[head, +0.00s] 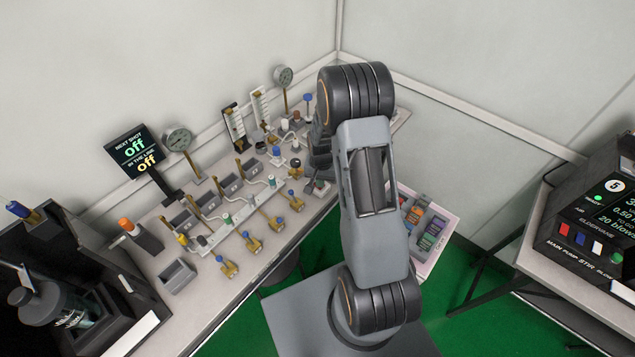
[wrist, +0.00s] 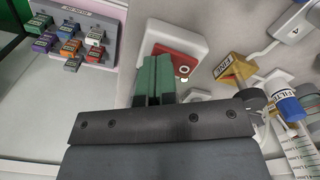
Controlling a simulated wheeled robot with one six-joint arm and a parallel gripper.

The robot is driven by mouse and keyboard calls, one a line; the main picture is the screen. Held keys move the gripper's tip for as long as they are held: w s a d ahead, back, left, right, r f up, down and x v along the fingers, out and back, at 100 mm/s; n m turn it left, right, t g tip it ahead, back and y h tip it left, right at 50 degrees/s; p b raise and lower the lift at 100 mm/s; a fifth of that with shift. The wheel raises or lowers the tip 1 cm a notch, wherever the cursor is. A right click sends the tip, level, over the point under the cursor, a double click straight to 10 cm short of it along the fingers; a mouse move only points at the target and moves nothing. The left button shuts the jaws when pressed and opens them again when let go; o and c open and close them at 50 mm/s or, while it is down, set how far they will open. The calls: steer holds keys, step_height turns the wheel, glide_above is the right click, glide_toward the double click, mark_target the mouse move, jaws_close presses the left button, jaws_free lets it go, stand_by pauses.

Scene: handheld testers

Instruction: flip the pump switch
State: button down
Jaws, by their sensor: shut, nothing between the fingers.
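In the wrist view, a white box with a red plate (wrist: 178,62) carries a small silver toggle (wrist: 183,70). My gripper (wrist: 153,65) has dark green fingers, pressed together and empty. They are just left of the toggle in the picture, overlapping the plate's edge; I cannot tell whether they touch it. In the head view, my arm hides most of this spot. A right-hand console (head: 590,245) there has red, blue and white switches above lettering that includes MAIN, PUMP and STIR.
The bench (head: 225,310) holds a row of brass valves (head: 252,243), gauges and grey bins. A rack of coloured labelled blocks (head: 425,228) stands right of my arm. A blue-capped filter tube (wrist: 288,105) is near my gripper's right side.

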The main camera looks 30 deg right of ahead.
steer(key=shift+r+p, duration=2)
steer(key=shift+r, duration=1.3)
steer(key=s+a+r+n+t, duration=0.1)
steer(key=s+a+r+n, duration=0.1)
steer(key=s+r, duration=0.3)
steer(key=s+a+r+n+t, duration=0.2)
steer(key=s+a+r, duration=0.2)
steer(key=r, duration=0.8)
steer(key=s+a+r+n+t, duration=0.1)
steer(key=s+a+r+n, duration=0.2)
steer(key=s+r, duration=0.4)
steer(key=shift+s+a+r+t, duration=0.15)
steer(key=shift+a+r+t, duration=0.15)
steer(key=shift+r, duration=0.6)
